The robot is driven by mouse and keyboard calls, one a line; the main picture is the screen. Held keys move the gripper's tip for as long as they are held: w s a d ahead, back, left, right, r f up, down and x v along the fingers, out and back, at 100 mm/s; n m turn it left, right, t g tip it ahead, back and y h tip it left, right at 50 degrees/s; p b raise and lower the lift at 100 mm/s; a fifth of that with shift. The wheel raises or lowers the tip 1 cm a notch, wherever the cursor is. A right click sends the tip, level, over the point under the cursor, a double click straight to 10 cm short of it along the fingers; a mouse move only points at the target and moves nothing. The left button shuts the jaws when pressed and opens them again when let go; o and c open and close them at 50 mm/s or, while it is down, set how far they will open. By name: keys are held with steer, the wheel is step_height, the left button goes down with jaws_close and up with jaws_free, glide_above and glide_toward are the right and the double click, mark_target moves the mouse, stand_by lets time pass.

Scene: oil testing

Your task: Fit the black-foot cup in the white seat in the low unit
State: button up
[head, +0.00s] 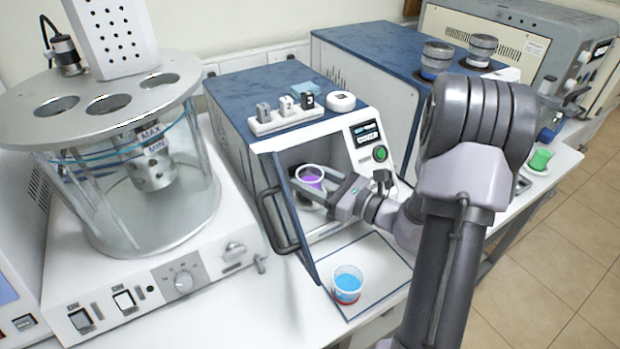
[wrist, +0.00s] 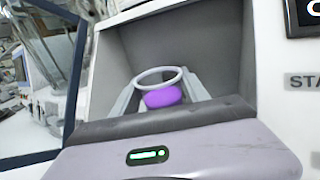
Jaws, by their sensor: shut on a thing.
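A clear cup (head: 309,174) with a white rim and purple contents is inside the open chamber of the low unit (head: 235,100). In the wrist view the cup (wrist: 161,92) is between the two light fingers of my gripper (wrist: 160,86). My gripper (head: 316,188) reaches in through the open front and is shut on this cup. The cup looks roughly upright. Its foot is hidden by my gripper, so I cannot see its colour or whether it touches anything below. The white seat does not show in either view.
The unit's door (head: 290,215) stands open at the left. A cup with blue contents and a red foot (head: 347,286) stands on the mat in front (head: 385,262). A green cup (head: 540,160) stands at the right. A large glass bath (head: 205,185) is at left.

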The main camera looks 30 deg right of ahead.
steer(key=shift+f, duration=0.1)
stand_by(0.3)
steer(key=shift+f+b, duration=0.7)
steer(key=o, duration=1.5)
steer(key=shift+o, duration=0.2)
steer(key=p+v, duration=0.4)
steer(key=v, duration=1.3)
steer(key=shift+s, duration=0.25)
